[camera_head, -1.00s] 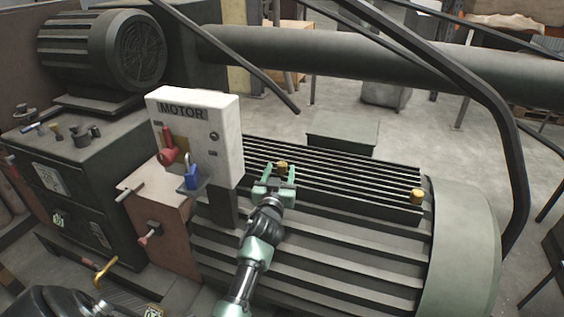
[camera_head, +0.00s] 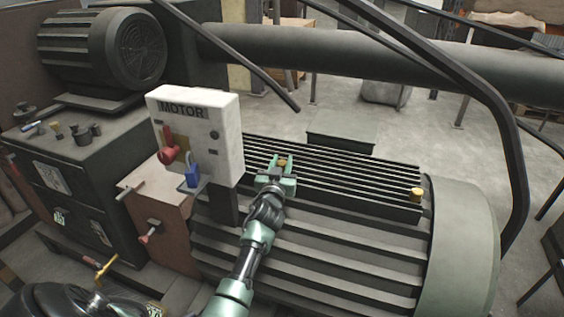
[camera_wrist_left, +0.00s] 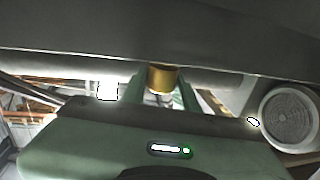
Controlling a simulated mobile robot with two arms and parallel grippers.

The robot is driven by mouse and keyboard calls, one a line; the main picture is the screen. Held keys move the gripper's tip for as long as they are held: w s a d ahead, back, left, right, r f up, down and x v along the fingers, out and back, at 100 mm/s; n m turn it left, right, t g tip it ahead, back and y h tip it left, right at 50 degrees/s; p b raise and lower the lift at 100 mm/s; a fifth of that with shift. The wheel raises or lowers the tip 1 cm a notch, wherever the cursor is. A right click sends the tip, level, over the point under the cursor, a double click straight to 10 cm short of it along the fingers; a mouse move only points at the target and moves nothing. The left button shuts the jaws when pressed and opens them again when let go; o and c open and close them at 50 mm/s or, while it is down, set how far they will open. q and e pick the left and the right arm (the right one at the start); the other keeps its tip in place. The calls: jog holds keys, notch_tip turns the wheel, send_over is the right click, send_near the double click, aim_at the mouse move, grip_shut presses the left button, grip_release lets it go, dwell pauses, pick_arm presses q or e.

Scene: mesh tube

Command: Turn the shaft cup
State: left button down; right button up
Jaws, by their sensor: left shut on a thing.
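A small brass shaft cup (camera_head: 282,162) stands on the ribbed top of the big dark green motor housing (camera_head: 330,262), just right of the white MOTOR box. My left gripper (camera_head: 283,167) is shut on this cup, one green finger on each side. In the left wrist view the brass cup (camera_wrist_left: 163,78) sits between the two green fingers (camera_wrist_left: 161,88), its lower part partly hidden. A second brass cup (camera_head: 416,194) stands free at the right end of the ribbed top. My right gripper is not in view.
The white MOTOR box (camera_head: 200,135) with a red handle (camera_head: 169,152) and a blue padlock (camera_head: 193,177) stands close left of my gripper. A thick pipe (camera_head: 380,65) and dark bent rails (camera_head: 495,105) pass behind and at right. Above the ribs is open room.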

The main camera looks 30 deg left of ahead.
pick_arm(q)
jog(key=m+h+p, duration=0.1)
jog(key=p, duration=0.1)
jog(key=m+t+h+p, duration=0.1)
jog(key=h+p, duration=0.1)
jog(key=shift+a+r+h, duration=0.1)
jog(key=shift+r+h, duration=0.2)
jog(key=shift+r, duration=0.1)
jog(key=shift+f+m+h+p, duration=0.1)
jog(key=shift+m+h+p, duration=0.4)
jog(key=shift+m+h, duration=0.1)
jog(key=shift+f+m+t+h, duration=0.3)
jog(key=shift+m+h, duration=0.4)
jog(key=shift+h, duration=0.4)
jog(key=c, duration=1.1)
grip_release()
jog(key=shift+o, duration=0.2)
jog(key=s, duration=0.7)
jog(key=shift+s+d, duration=0.2)
jog(key=shift+s, duration=0.2)
